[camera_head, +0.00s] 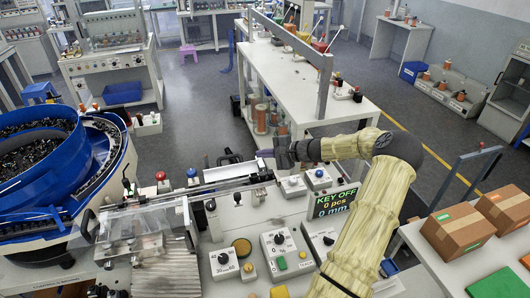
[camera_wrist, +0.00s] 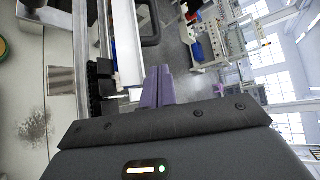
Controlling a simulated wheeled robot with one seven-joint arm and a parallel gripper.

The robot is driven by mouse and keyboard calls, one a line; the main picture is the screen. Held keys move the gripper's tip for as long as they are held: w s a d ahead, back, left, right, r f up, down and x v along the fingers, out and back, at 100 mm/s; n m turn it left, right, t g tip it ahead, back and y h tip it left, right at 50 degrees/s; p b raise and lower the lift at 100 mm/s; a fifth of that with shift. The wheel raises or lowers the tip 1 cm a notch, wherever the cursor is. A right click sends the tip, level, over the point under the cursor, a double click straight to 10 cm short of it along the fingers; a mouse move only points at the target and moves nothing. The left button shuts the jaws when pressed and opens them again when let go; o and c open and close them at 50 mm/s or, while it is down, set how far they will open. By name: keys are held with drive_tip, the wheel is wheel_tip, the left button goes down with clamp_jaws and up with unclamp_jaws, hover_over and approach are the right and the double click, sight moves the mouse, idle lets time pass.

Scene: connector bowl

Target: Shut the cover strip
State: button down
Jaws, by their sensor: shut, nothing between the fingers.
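The cover strip seems to be the long pale strip (camera_wrist: 127,45) in the wrist view, running along the dark rail of the feeder track. In the head view, the track (camera_head: 215,186) runs across the bench machine; I cannot clearly tell there whether the strip is raised or down. My gripper (camera_head: 264,153) is at the right end of the track, above it and toward its far side. Its purple fingers (camera_wrist: 158,84) are together and empty, close to the strip's near end. I cannot tell whether they touch it.
A blue bowl feeder (camera_head: 45,150) stands at the left. A clear box (camera_head: 135,235) sits at the track's left end. Cardboard boxes (camera_head: 457,231) stand at the right. A white table (camera_head: 285,85) is behind.

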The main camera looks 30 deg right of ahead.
sight(250, 164)
drive_tip(key=p+x, duration=0.2)
drive_tip(key=x, duration=0.4)
drive_tip(key=shift+w+r, duration=0.1)
drive_tip(key=shift+w+a+f, duration=0.35)
drive_tip(key=shift+w+f, duration=0.05)
drive_tip(key=shift+w, duration=0.15)
drive_tip(key=shift+f+b, duration=0.1)
drive_tip(key=shift+b, duration=0.5)
